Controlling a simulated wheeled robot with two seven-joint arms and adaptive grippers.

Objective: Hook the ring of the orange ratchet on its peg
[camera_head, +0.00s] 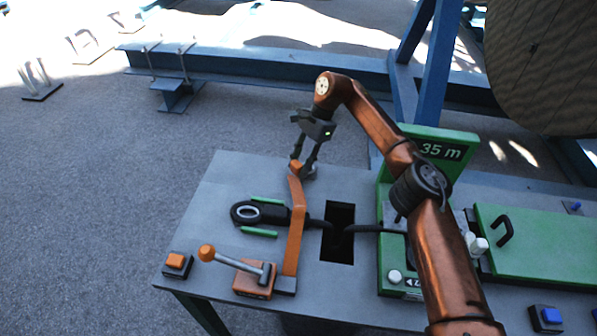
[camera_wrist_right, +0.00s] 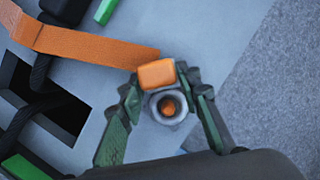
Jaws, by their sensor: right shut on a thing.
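The orange ratchet (camera_head: 253,281) sits at the table's front left, its ball-topped lever tilted up to the left. Its orange strap (camera_head: 294,225) runs back across the black cable to an orange end block (camera_wrist_right: 157,74). A grey ring (camera_wrist_right: 168,106) joins this block, and an orange round tip, seemingly the peg (camera_wrist_right: 169,107), shows inside the ring's opening. From this angle I cannot tell how far down the ring sits on the peg. My right gripper (camera_head: 303,166) is shut on the strap's ring end at the table's back edge; its fingers also show in the wrist view (camera_wrist_right: 165,84). My left gripper is not in view.
A black cable with an eye end (camera_head: 247,213) lies between green bars (camera_head: 259,234), beside a dark table opening (camera_head: 338,246). A green "35 m" unit (camera_head: 440,150) stands to the right. An orange button (camera_head: 176,262) is at the front left corner.

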